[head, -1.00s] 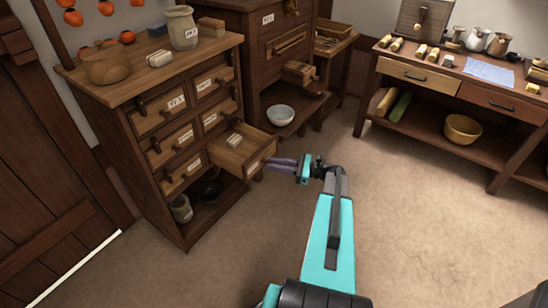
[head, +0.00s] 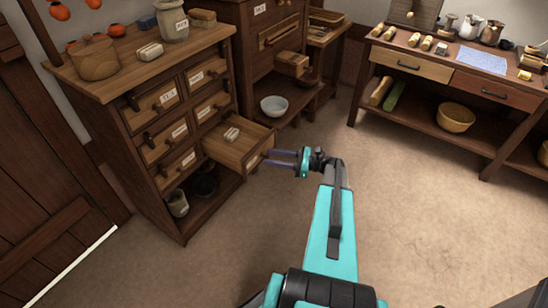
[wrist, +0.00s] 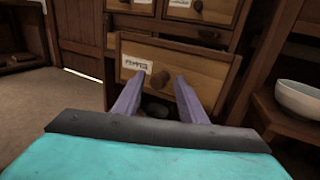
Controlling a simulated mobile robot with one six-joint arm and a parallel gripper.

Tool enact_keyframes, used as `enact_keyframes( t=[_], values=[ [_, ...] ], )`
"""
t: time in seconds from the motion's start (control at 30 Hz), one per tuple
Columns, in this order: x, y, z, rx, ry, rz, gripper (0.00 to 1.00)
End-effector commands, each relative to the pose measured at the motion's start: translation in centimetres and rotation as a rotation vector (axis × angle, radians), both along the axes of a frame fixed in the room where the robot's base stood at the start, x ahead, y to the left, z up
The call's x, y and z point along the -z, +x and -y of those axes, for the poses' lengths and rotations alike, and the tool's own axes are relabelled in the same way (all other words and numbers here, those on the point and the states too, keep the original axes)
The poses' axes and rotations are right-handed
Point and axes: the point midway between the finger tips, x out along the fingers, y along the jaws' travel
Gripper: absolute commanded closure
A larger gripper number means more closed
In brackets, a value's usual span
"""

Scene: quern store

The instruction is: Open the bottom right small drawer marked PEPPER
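The small drawer marked PEPPER (head: 228,153) is pulled well out at the bottom right of the small-drawer chest (head: 125,75). A pale block lies inside it. In the wrist view its labelled front (wrist: 195,72) faces me, with a round knob (wrist: 160,80) left of its middle. My gripper (head: 268,157) is just in front of that drawer front. In the wrist view my gripper (wrist: 157,80) has its two purple fingers apart, one on each side of the knob, with gaps showing. Whether the fingertips touch the drawer front is unclear.
A bowl (head: 274,106) sits on the low shelf of the cabinet behind. A workbench (head: 455,82) with jugs and a basket stands at the right. A plank door (head: 50,190) is at the left. The floor (head: 430,220) between is clear.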

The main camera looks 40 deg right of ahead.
Motion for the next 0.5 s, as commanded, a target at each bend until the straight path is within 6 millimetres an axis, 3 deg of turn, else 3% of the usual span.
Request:
enact_keyframes(
  t=[0.27, 0.5],
  values=[
    [0.0, -0.5, 0.4, -0.001, 0.001, -0.001, 0.62],
    [0.0, -2.3, 2.0, 0.0, 0.001, -0.001, 0.62]
  ],
)
